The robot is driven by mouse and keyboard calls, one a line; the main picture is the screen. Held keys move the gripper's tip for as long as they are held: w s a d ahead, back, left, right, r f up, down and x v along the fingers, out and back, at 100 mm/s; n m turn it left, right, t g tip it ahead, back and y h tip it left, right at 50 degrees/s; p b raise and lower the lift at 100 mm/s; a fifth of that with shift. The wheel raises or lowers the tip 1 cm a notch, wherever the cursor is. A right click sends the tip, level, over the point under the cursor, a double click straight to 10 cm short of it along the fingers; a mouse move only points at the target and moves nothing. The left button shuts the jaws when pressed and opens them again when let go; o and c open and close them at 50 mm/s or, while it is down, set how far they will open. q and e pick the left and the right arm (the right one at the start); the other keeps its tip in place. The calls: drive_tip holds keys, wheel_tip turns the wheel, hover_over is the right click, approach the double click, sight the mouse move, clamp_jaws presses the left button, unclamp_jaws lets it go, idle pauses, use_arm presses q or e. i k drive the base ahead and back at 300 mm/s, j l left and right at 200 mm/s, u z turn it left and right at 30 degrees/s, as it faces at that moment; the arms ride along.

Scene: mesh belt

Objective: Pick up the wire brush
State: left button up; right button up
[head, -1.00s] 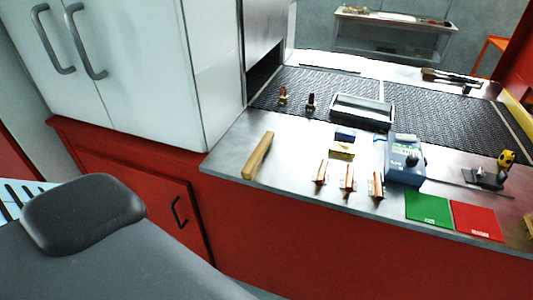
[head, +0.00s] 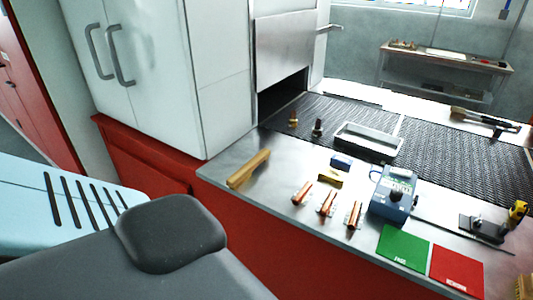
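No item can be told with certainty as the wire brush. A long wooden bar-shaped piece (head: 249,169), possibly its wooden back or handle, lies at the left end of the steel counter (head: 225,171); no bristles can be made out on it. A long thin tool with a tan end (head: 460,112) lies at the far right beyond the mesh belt, too small to make out. A tan object (head: 524,287) is cut off at the lower right edge. Neither of my grippers is in view.
The mesh belt (head: 440,145) carries a grey tray (head: 368,140) and two small pieces. Copper-coloured pieces, a blue device (head: 394,195), a green card (head: 402,247) and a red card (head: 456,268) are on the counter. A white cabinet (head: 150,75) stands at left.

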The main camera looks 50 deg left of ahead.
sight(239, 178)
drive_tip(key=l, duration=0.25)
drive_tip(key=i+l, duration=0.15)
drive_tip(key=l+u, duration=0.1)
drive_tip(key=u, duration=1.25)
